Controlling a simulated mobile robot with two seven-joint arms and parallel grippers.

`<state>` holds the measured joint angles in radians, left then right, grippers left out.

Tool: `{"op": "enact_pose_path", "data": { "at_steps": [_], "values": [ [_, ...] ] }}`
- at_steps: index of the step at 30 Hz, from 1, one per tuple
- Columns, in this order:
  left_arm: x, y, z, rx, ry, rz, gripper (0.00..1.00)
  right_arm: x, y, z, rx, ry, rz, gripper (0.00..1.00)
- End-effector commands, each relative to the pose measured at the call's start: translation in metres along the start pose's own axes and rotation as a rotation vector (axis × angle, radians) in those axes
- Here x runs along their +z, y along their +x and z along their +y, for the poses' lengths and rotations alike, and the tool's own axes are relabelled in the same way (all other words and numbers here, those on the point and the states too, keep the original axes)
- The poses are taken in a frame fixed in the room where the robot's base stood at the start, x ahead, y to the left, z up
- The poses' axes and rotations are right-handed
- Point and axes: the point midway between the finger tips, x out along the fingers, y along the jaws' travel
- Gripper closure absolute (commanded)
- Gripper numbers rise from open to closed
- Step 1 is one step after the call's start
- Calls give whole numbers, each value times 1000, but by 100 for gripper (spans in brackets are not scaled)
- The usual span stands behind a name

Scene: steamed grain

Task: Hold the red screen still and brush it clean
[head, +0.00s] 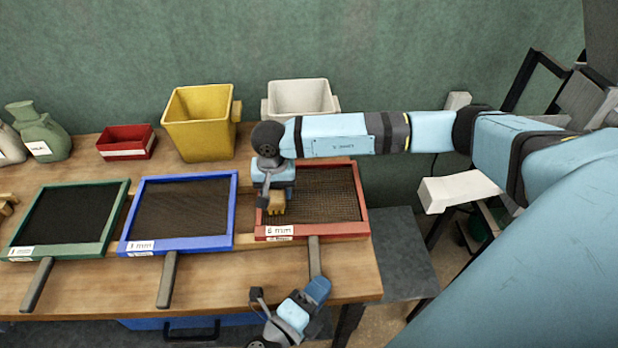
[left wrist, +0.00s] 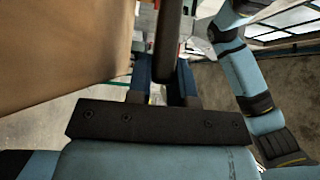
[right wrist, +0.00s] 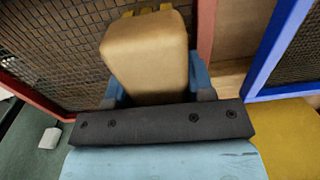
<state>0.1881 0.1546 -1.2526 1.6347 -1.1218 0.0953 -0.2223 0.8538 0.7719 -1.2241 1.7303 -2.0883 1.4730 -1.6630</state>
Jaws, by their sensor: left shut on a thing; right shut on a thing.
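The red screen (head: 367,210), labelled 6 mm, lies on the table at the right with its dark mesh showing. My left gripper (head: 318,284) is shut on the screen's handle (head: 314,258) at the table's front edge; the dark handle (left wrist: 168,45) runs between its fingers in the left wrist view. My right gripper (head: 274,190) is shut on a wooden brush (head: 276,205) over the left part of the red screen. In the right wrist view the brush's block (right wrist: 146,55) and yellow bristles are above the mesh; I cannot tell whether the bristles touch it.
A yellow bin (head: 200,125), a white bin (head: 300,95) and a small red box (head: 125,142) stand behind. Sacks (head: 42,135) stand at the far left.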

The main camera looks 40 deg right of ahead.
Motion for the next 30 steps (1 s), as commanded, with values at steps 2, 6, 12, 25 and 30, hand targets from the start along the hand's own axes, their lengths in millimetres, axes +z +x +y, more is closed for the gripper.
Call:
{"op": "enact_pose_path", "data": {
  "at_steps": [2, 6, 12, 25, 30],
  "values": [
    [-2, 0, 1, 0, -1, 3, 100, 1, 0, -7, -1, -1, -1, 77],
    [-2, 0, 1, 0, -1, 5, 100, 0, -1, -12, -2, 0, 1, 77],
    [-3, 0, 1, 0, -2, 7, 100, -11, -2, -12, -4, 3, 5, 77],
    [-2, 0, 1, 1, -2, 4, 100, -38, -4, -11, -3, 1, 3, 77],
    [-2, 0, 1, 1, -2, 3, 100, -38, -4, -4, -2, 1, 3, 77]
  ]
}}
